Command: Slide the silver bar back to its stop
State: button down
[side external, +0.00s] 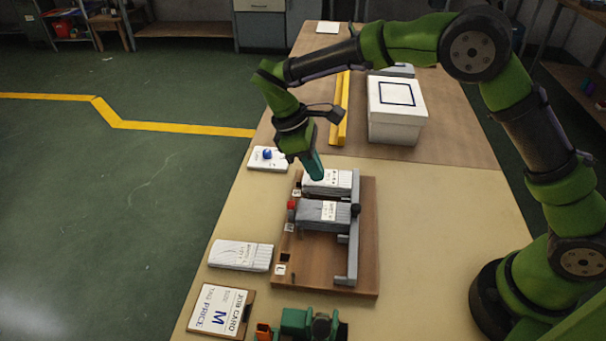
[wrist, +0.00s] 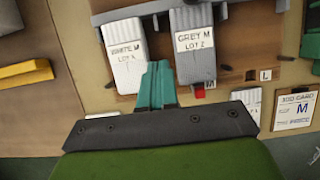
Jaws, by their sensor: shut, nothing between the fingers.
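The silver bar (side external: 353,245) runs along the right side of a wooden board (side external: 318,275), with a black knob (side external: 356,209) near its middle. In the wrist view the bar shows at the top edge (wrist: 135,9), partly cut off. A white sock bundle (side external: 318,182) and a grey sock bundle (side external: 312,215) lie side by side on the board, right ends by the bar. My gripper (side external: 318,174) has its teal fingers shut and empty, over the white bundle's left part, apart from the bar. In the wrist view the fingers (wrist: 157,72) show between the bundles. I cannot make out the stop.
A loose white bundle (side external: 241,255) and a job card (side external: 220,311) lie left of the board. A white box (side external: 396,120) and a yellow bar (side external: 340,110) stand behind it. A green device (side external: 305,322) is in front. The table right of the board is clear.

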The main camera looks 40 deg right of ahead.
aim_at(348, 199)
jog(key=x, duration=0.5)
jog(key=shift+s+d, duration=0.15)
jog(key=shift+s, duration=0.05)
jog(key=shift+s+d, duration=0.7)
jog(key=shift+d, duration=0.05)
jog(key=shift+s+d, duration=0.45)
jog(key=shift+s+d, duration=0.1)
jog(key=shift+s+d, duration=1.55)
jog(key=shift+s, duration=0.05)
